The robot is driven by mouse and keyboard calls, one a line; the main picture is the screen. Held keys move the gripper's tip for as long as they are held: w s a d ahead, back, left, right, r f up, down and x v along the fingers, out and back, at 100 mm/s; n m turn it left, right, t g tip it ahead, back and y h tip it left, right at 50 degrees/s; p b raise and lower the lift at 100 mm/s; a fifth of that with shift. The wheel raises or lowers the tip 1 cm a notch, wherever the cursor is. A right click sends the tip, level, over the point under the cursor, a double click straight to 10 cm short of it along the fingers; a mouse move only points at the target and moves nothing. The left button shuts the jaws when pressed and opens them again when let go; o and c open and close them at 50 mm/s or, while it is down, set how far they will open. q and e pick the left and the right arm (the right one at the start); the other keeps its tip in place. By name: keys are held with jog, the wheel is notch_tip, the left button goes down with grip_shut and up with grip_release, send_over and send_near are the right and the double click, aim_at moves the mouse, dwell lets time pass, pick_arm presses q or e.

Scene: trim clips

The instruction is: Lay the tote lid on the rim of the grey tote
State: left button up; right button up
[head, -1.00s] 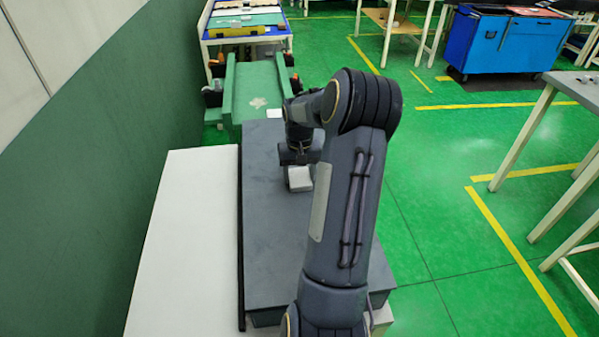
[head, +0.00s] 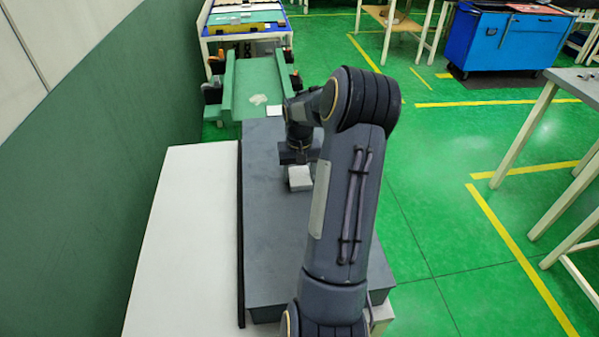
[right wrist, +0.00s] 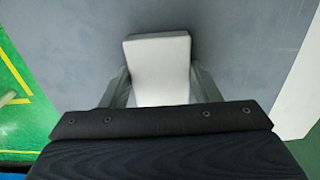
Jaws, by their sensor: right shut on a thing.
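The tote lid (head: 270,230) is a large flat grey slab with a white block-shaped handle (head: 300,178) on top. It lies level as far as I can tell, over the grey tote (head: 266,316), of which only a bit of side shows under the lid's front edge. Whether the lid touches the rim all round is hidden. My right gripper (head: 300,165) is at the handle. In the right wrist view my right gripper (right wrist: 162,92) has a finger on each side of the white handle (right wrist: 158,60) and is shut on it. My left gripper is out of view.
A white table top (head: 185,240) lies left of the lid, with a dark strip (head: 241,240) along the lid's left edge. A green wall (head: 90,200) stands further left. A green chute-like stand (head: 255,85) is beyond the lid. Green floor is open to the right.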

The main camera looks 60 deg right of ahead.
aim_at(299, 176)
jog(key=shift+f+b, duration=0.3)
jog(key=shift+f, duration=0.1)
jog(key=o, duration=1.3)
jog(key=shift+c, duration=0.2)
jog(key=shift+r, duration=0.1)
notch_tip(299, 176, up, 8)
jog(key=shift+f, duration=0.15)
